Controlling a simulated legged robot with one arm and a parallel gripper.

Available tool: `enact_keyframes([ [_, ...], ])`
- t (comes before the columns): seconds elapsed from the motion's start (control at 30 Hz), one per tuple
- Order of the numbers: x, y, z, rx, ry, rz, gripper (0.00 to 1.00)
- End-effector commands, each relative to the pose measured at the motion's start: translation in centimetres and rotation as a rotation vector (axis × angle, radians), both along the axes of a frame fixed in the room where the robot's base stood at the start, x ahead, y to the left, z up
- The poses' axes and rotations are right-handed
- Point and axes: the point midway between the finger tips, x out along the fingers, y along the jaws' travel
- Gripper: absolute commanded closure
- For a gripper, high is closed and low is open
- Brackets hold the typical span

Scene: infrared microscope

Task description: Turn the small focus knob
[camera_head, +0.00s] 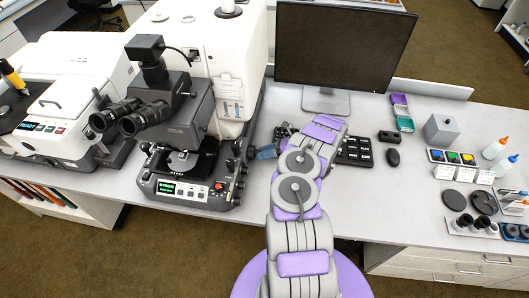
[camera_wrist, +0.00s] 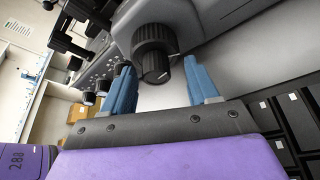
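The microscope (camera_head: 185,125) stands on the bench left of my arm, with focus knobs (camera_head: 236,168) on its right side. In the wrist view, a black ribbed focus knob (camera_wrist: 153,38) has a smaller end knob (camera_wrist: 155,68) with a white mark, which looks like the small focus knob. My gripper (camera_wrist: 157,66) is open, its two blue fingers spread on either side of the small knob. The left finger appears close to it; a wider gap shows on the right. Contact cannot be told. In the head view my gripper (camera_head: 264,152) is beside the microscope's right side, partly hidden by my arm.
A monitor (camera_head: 342,45) stands behind my arm, with a keyboard (camera_head: 355,151) and mouse (camera_head: 393,157) to the right. More small knobs (camera_wrist: 89,97) line the microscope panel left of my fingers.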

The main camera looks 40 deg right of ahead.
Motion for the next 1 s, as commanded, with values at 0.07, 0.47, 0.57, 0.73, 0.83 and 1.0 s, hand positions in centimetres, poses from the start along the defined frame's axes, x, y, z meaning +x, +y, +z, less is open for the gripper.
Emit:
enact_keyframes([
  [0.07, 0.0, 0.1, 0.0, -0.001, 0.001, 0.001, 0.41],
  [0.47, -1.6, -1.9, 0.9, 0.000, 0.001, -0.001, 0.41],
  [0.57, -2.8, -3.7, 1.5, -0.004, 0.000, -0.003, 0.41],
  [0.73, -5.1, -6.6, 2.6, -0.003, 0.003, -0.001, 0.41],
  [0.83, -6.2, -8.2, 3.2, -0.002, 0.003, -0.002, 0.41],
  [1.0, -8.3, -10.9, 4.4, -0.002, 0.002, -0.002, 0.41],
])
